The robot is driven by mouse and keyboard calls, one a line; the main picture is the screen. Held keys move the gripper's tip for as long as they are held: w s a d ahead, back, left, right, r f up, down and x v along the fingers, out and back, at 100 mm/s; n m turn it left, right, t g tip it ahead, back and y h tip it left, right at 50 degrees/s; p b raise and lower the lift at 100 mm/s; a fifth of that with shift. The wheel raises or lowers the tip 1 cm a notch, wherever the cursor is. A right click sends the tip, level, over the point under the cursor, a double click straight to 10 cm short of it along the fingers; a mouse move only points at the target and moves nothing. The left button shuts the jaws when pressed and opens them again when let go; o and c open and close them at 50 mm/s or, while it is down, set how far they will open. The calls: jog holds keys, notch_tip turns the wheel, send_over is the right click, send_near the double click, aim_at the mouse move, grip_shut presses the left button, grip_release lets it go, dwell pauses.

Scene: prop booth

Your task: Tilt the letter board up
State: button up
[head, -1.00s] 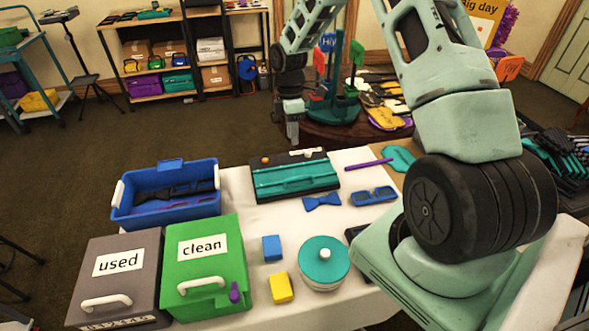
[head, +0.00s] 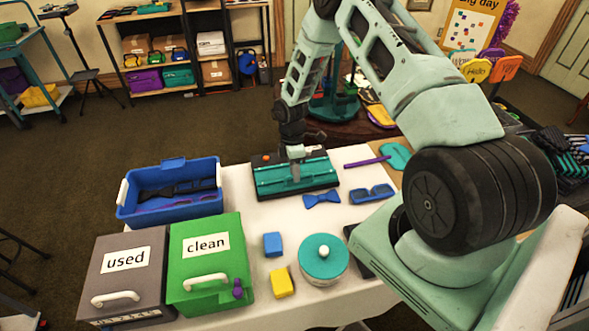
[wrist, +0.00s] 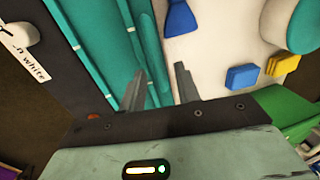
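The letter board (head: 270,185) lies flat at the back edge of the white-clothed table, a teal panel in a dark frame with a raised teal ridge. In the wrist view, the letter board (wrist: 90,45) fills the left side. My gripper (head: 295,177) is over the board in the head view. The left finger overlaps the board's teal edge, and the right finger is over white cloth. I cannot tell whether either finger touches the board.
In front are a blue block (head: 272,244), yellow block (head: 282,282) and lidded tin (head: 323,270). A blue bin (head: 140,208) and used and clean boxes stand left.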

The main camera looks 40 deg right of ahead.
grip_shut()
